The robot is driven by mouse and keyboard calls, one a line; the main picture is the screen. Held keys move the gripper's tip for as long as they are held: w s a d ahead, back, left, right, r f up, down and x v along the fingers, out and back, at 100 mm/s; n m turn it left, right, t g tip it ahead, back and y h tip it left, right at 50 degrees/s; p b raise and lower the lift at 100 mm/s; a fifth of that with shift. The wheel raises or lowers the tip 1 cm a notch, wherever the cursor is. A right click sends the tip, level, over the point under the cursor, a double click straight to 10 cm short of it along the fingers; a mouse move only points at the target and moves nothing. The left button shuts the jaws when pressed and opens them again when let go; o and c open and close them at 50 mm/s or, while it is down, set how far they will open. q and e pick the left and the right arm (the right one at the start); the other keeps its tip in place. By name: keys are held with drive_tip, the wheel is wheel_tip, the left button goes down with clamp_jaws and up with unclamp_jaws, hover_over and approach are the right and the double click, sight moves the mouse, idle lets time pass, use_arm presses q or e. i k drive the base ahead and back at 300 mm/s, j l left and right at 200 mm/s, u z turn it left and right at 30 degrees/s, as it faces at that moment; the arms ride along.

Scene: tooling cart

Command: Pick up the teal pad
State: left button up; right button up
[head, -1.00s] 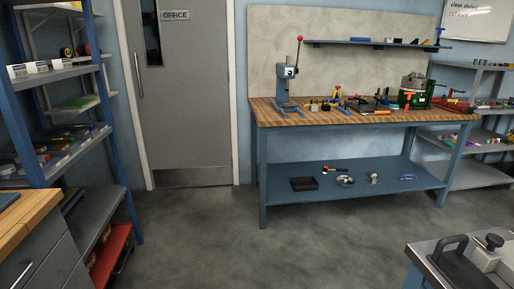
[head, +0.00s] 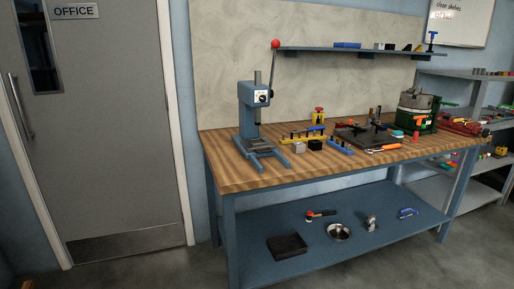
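A small teal piece (head: 397,134), which looks like the teal pad, lies on the wooden top of the workbench (head: 235,172), right of the middle. It sits at the right edge of a dark flat plate (head: 365,137) and in front of the green machine; I cannot tell whether it touches the plate. It is too small for its shape to be clear. Neither of my grippers is in view.
A blue arbor press (head: 255,115) stands at the bench's left. An orange-handled tool (head: 384,148) lies just in front of the teal piece. A green machine (head: 416,112) and a red vise (head: 460,126) stand to the right. Floor shows in front of the bench.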

sight(397, 134)
drive_tip(key=i+z, duration=0.45)
drive_tip(key=i, duration=0.15)
drive_tip(key=i+j+z, duration=0.1)
drive_tip(key=i+z, duration=0.35)
drive_tip(key=i, duration=0.1)
